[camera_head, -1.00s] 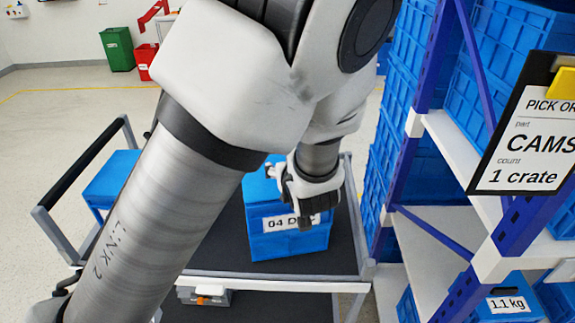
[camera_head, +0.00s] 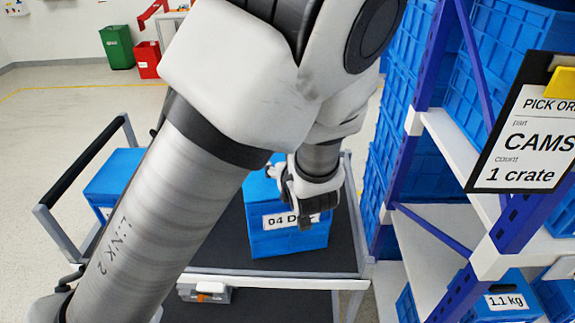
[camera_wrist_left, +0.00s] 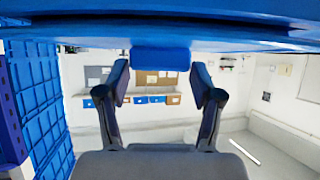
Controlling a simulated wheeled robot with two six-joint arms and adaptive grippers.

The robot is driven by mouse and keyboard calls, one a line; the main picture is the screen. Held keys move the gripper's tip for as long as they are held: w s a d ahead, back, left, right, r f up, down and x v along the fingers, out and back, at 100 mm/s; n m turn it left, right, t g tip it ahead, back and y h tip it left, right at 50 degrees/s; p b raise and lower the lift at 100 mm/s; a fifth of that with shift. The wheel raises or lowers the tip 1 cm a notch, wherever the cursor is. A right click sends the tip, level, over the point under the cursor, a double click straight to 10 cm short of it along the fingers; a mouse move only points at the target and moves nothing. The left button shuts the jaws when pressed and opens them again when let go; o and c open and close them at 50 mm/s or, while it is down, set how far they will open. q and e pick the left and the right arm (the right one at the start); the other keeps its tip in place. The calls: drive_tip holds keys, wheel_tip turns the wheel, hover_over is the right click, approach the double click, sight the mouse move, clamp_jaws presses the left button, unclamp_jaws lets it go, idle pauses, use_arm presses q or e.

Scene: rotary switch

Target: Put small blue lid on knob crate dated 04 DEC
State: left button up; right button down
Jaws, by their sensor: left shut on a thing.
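The blue crate (camera_head: 300,242) stands on the dark top of a cart in the head view. Its white label reads "04 D" and the rest is hidden behind my left gripper. My left gripper (camera_head: 308,210) is over the crate's front right part, and my arm covers much of the crate's top. In the left wrist view, a flat blue thing, likely the small blue lid (camera_wrist_left: 60,17), spans the top of the picture. My left gripper (camera_wrist_left: 160,75) is shut on the blue block hanging below it. I cannot tell whether the lid touches the crate. My right gripper is not in view.
The cart (camera_head: 270,284) has a rail at left and another blue crate (camera_head: 112,180). A shelf rack (camera_head: 440,130) with blue crates stands close on the right, with a "CAMS, 1 crate" clipboard (camera_head: 530,140). Green (camera_head: 118,48) and red (camera_head: 146,62) bins stand far back.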

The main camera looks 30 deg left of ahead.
use_arm(q)
drive_tip(key=shift+f, duration=0.35)
idle(0.5)
drive_tip(key=o, duration=1.3)
wheel_tip(320, 180, up, 10)
